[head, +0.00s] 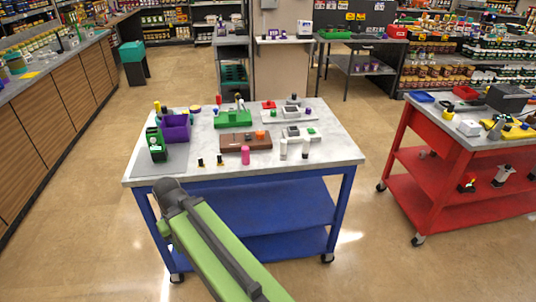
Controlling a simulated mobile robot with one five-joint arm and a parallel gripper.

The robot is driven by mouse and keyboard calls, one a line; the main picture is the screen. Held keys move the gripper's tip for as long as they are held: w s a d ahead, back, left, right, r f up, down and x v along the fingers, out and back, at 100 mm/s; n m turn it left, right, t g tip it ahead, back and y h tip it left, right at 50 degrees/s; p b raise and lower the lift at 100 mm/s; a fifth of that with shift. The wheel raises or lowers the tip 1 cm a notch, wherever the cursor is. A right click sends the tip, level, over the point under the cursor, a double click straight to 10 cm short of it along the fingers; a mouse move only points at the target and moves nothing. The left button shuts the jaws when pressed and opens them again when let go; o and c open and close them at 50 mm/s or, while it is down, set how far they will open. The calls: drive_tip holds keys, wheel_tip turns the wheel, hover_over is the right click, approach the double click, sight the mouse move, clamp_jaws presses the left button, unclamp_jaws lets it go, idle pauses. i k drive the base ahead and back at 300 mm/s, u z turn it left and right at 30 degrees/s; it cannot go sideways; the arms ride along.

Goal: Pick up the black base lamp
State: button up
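I cannot make out for sure which thing is the black base lamp. Two small dark pieces, a left one (201,162) and a right one (220,160), stand upright near the front edge of the blue cart's grey top (180,171). They have lighter, yellowish tops and are too small to identify as lamps. A dark upright piece with a grey head (497,129) on the red cart is also unclear. My green arm reaches up from the bottom, ending in a dark rounded part in front of the blue cart. No gripper fingers show there.
On the blue cart are a purple bin (177,128), a green box (157,147), a green tray (234,118), a brown block (246,142), a pink cylinder (245,155) and white bottles (305,149). A red cart (436,186) stands right. Floor (370,225) between carts is clear.

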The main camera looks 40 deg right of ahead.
sight(307, 141)
drive_tip(key=u, duration=0.1)
drive_tip(key=k, duration=0.15)
drive_tip(key=u, duration=2.5)
drive_tip(key=k, duration=2.3)
drive_tip(key=z, duration=1.2)
drive_tip(key=i, duration=1)
drive_tip(key=z, duration=0.05)
